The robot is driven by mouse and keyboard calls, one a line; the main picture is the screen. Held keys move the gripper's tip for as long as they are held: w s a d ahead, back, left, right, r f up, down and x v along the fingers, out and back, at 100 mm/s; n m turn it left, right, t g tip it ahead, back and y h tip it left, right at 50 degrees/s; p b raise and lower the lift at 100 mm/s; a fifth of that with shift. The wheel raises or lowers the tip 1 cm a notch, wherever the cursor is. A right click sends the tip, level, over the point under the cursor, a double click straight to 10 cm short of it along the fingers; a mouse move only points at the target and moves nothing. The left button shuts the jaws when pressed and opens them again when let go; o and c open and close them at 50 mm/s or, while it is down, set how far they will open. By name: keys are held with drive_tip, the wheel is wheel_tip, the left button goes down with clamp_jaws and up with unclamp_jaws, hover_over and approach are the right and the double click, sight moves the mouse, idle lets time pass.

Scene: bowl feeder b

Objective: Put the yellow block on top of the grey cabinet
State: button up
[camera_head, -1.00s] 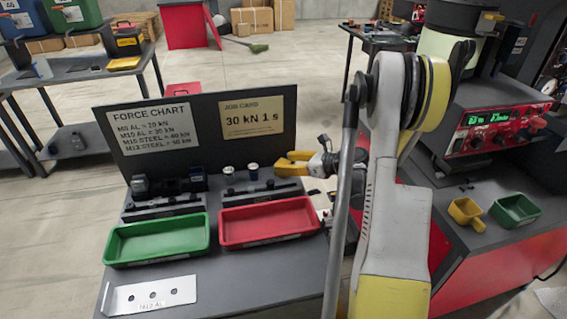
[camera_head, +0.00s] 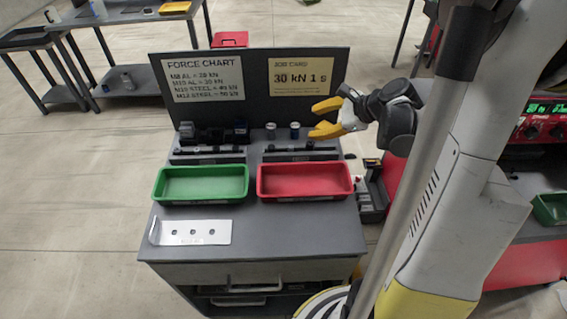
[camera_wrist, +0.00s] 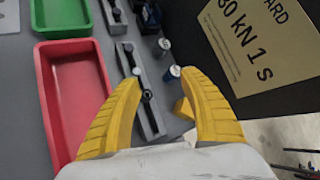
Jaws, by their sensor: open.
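My gripper (camera_head: 320,118) is open, its yellow fingers pointing left over the right back part of a grey-topped workstation with drawers (camera_head: 300,222). I cannot tell whether this is the grey cabinet. In the wrist view, my gripper (camera_wrist: 160,78) spreads above the worktop. A small yellow block (camera_wrist: 183,108) shows between the fingers, closer to the right one, beside a blue-topped cylinder (camera_wrist: 171,74). The block is partly covered and appears apart from both fingers. I cannot make it out in the head view.
A green tray (camera_head: 202,200) and a red tray (camera_head: 305,196) sit on the worktop. An upright dark panel (camera_head: 257,85) with two cards stands behind. A metal plate with holes (camera_head: 218,239) lies front left. A red machine (camera_head: 545,121) stands at the right.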

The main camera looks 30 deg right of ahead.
drive_tip(key=s+a+r+n+g+h, duration=0.1)
drive_tip(key=s+a+r+n+h, duration=0.1)
drive_tip(key=s+a+n, duration=0.5)
drive_tip(key=s+a+r+n+g+h, duration=0.1)
drive_tip(key=s+a+r+n, duration=0.4)
drive_tip(key=a+n, duration=0.8)
drive_tip(key=shift+s+a+n+h, duration=0.25)
drive_tip(key=shift+s+n+h, duration=0.25)
drive_tip(key=shift+s+n, duration=1.25)
